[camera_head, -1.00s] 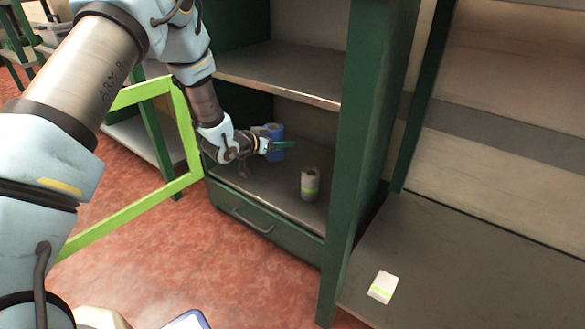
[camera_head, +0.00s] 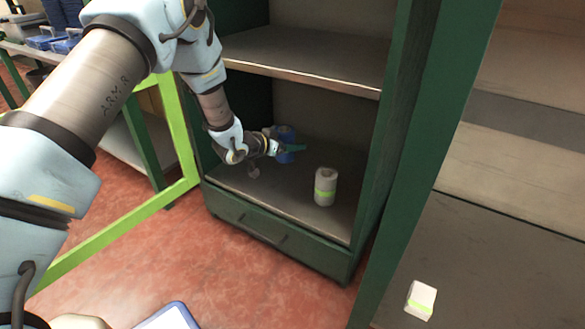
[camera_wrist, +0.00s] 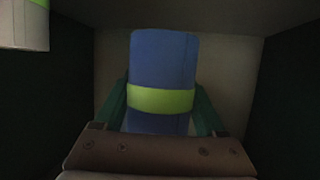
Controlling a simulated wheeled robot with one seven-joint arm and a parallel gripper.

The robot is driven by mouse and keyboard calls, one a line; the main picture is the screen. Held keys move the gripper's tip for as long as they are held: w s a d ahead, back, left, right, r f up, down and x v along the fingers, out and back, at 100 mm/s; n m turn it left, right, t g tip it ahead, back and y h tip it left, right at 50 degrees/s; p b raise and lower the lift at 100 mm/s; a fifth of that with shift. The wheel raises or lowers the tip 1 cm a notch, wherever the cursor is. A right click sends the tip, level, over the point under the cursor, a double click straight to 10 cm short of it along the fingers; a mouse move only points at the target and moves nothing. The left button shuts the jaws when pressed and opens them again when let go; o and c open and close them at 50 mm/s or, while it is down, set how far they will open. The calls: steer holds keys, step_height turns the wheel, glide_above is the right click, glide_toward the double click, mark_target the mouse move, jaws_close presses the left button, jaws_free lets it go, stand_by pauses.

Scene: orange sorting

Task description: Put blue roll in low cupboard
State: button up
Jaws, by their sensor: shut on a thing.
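The blue roll (camera_head: 285,136) is inside the low cupboard (camera_head: 243,198), toward the back left of its bottom shelf. In the wrist view the blue roll (camera_wrist: 164,62) has a light green band around it and stands between the two green fingers. My gripper (camera_head: 288,149) is shut on it; the fingers reach in at about the height of the band (camera_wrist: 161,103). The roll's lower part is hidden by my gripper in the wrist view, so I cannot tell whether it touches the shelf.
A white roll with a green band (camera_head: 325,187) stands on the same shelf, to the right. A small white box (camera_head: 420,300) lies on the grey surface at right. The light green door frame (camera_head: 180,125) is swung open at left. A shelf board (camera_head: 300,80) is above the arm.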

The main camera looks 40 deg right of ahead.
step_height(320, 180, down, 8)
steer(key=b, duration=0.3)
steer(key=shift+f, duration=0.2)
steer(key=o, duration=1.4)
steer(key=shift+r, duration=0.25)
steer(key=p+v, duration=0.4)
steer(key=v, duration=0.6)
steer(key=shift+a+r, duration=0.15)
steer(key=shift+a, duration=0.05)
steer(key=shift+a+r, duration=0.2)
steer(key=shift+a, duration=0.5)
